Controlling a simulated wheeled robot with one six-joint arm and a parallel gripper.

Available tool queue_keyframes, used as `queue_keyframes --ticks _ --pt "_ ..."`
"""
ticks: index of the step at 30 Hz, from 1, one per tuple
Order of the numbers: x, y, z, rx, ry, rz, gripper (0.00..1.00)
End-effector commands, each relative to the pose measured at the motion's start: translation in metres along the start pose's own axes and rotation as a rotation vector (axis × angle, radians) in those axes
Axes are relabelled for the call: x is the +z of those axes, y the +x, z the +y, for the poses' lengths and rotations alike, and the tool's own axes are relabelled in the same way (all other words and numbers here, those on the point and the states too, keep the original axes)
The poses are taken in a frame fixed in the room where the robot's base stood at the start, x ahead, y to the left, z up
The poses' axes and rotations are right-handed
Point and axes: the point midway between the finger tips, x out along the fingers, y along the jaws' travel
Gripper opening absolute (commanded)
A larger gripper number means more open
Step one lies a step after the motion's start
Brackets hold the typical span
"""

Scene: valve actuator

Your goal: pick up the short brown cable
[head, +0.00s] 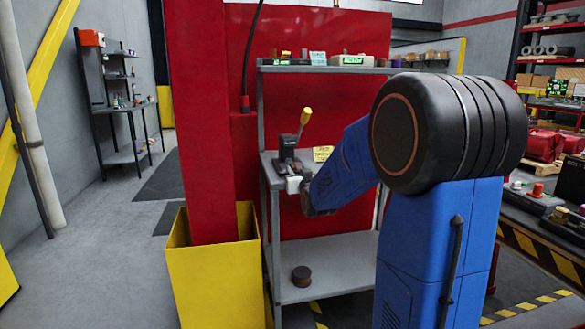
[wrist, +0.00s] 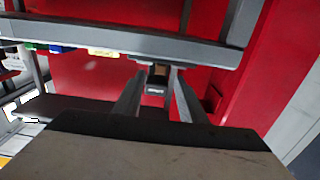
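I cannot make out a short brown cable with certainty. My gripper (head: 293,184) is at the middle shelf, beside a dark device with a yellow-tipped lever (head: 303,122). In the wrist view, the fingers of my gripper (wrist: 156,72) stand apart. A small dark block with a brownish top (wrist: 157,78) shows between or behind them; I cannot tell whether they touch it.
A grey shelf rack (head: 263,215) stands against a red panel. A red post in a yellow guard (head: 215,275) is close on its left. Small devices (head: 352,60) stand on the top shelf. A workbench (head: 545,215) is at the right; open floor lies at the left.

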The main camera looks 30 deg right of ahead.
Motion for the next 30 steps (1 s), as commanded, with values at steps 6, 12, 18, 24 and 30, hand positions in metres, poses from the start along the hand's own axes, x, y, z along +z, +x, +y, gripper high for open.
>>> queue_keyframes --ticks 6,12,18,24,30 --pt "0.001 0.012 0.000 0.000 0.000 -0.001 0.38" --pt "0.001 0.040 0.000 0.000 0.000 0.000 0.38" --pt "0.000 0.060 0.000 0.000 0.000 0.000 0.38" --pt "0.000 0.063 0.000 0.000 0.000 0.000 0.38" --pt "0.000 0.062 0.000 0.000 0.000 0.000 0.14"
